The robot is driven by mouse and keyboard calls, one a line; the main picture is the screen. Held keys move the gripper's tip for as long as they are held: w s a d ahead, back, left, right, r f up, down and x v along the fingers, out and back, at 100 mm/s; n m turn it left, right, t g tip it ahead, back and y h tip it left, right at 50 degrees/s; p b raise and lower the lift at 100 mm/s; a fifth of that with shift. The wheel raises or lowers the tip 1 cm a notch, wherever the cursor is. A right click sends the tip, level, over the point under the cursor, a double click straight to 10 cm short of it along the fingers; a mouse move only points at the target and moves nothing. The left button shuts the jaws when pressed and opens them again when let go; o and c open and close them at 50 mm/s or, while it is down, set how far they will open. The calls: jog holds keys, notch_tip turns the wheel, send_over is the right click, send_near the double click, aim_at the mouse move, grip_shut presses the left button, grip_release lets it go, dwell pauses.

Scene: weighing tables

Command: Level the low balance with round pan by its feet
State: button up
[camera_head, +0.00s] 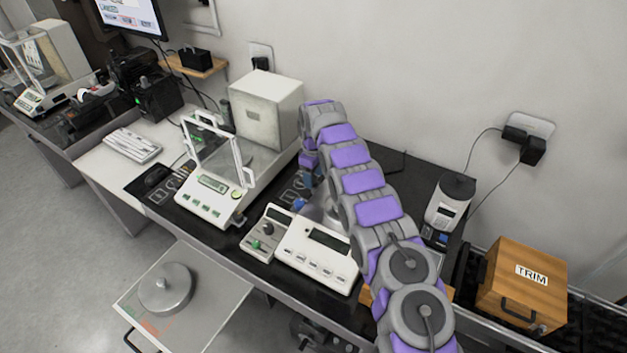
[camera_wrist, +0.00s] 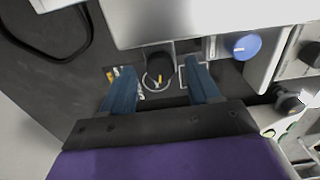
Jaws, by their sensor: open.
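The low balance (camera_head: 312,251) is a white housing with a dark display and a row of buttons on the black bench. My arm hides most of its round pan (camera_head: 324,208). A blue knob (camera_head: 299,204) is at its left side; it also shows in the wrist view (camera_wrist: 243,45), right of my fingers. My gripper (camera_wrist: 162,85) is open and points down beside the housing; it shows partly in the head view (camera_head: 308,180). A dark round piece (camera_wrist: 161,66) lies between and beyond the fingertips, apparently untouched; I cannot tell whether it is a foot.
A small control box (camera_head: 265,231) with knobs stands left of the low balance. A glass-shielded balance (camera_head: 212,190) is farther left. A wooden box marked TRIM (camera_head: 522,283) and a grey-white device (camera_head: 449,201) are right. A metal weight (camera_head: 165,288) sits on a front stand.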

jog(key=shift+f, duration=0.65)
jog(key=shift+c, duration=0.3)
jog(key=c, duration=1)
jog(key=n+p, duration=0.1)
jog(key=p, duration=0.2)
jog(key=shift+r, duration=0.3)
jog(key=shift+w+f+n+p, duration=0.1)
jog(key=shift+f+n+p, duration=0.1)
jog(key=shift+n+p, duration=0.8)
jog(key=o, duration=1.1)
jog(key=shift+c, duration=0.2)
